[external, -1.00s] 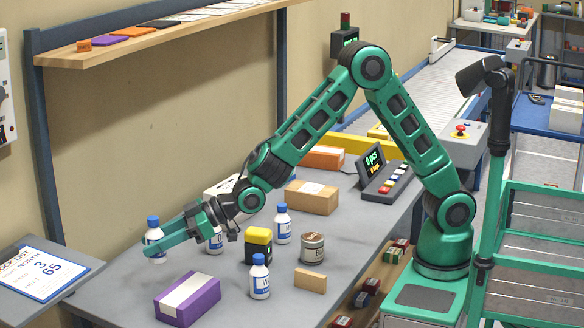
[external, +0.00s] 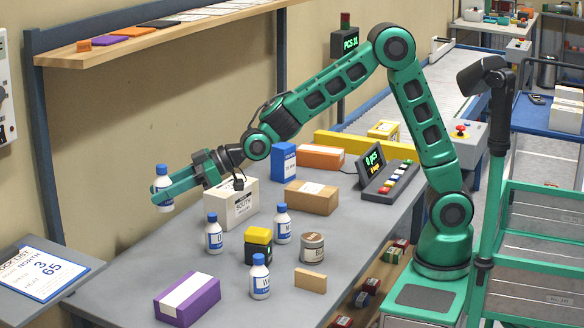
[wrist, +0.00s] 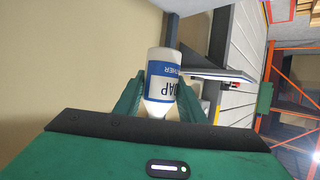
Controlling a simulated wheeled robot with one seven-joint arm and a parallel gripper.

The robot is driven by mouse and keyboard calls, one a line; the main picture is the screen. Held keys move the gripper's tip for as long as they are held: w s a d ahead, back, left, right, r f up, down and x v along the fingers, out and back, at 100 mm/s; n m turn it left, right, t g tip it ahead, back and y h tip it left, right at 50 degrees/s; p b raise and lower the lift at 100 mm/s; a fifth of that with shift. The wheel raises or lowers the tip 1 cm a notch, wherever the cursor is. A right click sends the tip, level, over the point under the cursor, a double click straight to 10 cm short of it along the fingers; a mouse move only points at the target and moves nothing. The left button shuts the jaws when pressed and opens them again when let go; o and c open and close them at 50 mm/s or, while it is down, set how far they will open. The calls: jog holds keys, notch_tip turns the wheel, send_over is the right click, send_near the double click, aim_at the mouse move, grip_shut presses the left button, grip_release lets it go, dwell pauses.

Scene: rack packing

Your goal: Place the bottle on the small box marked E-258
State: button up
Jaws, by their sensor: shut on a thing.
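A white bottle with a blue cap (external: 163,190) is held upright above the far left part of the table. My gripper (external: 167,189) is shut on it. In the wrist view the bottle (wrist: 160,78) sits between the two green fingers of my gripper (wrist: 159,100), its blue label partly readable as soap. I cannot read E-258 on any box. A white box with a printed label (external: 230,204) stands below and right of my gripper. A brown box (external: 312,197) with a pale label lies further right.
Other white bottles (external: 214,234), a yellow-and-black block (external: 258,245), a tin (external: 312,247), a purple box (external: 188,298) and a small tan block (external: 310,280) stand on the grey table (external: 135,268). A blue box (external: 284,161) stands behind. A wooden shelf (external: 160,37) is above.

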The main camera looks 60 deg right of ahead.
jog(key=s+d+f, duration=0.1)
jog(key=d+f, duration=0.1)
jog(key=d, duration=1.1)
jog(key=s+d+f, duration=0.1)
jog(key=d, duration=1.2)
jog(key=s+d+r+n+y, duration=0.1)
jog(key=s+d+r, duration=0.2)
jog(key=s+d, duration=0.5)
jog(key=s+d+r, duration=0.2)
jog(key=s+d, duration=0.4)
jog(key=d, duration=0.5)
send_over(311, 188)
jog(key=shift+g, duration=0.3)
notch_tip(311, 188, down, 12)
jog(key=shift+a+r, duration=0.15)
jog(key=shift+r, duration=0.05)
notch_tip(311, 188, down, 4)
jog(key=shift+f, duration=0.1)
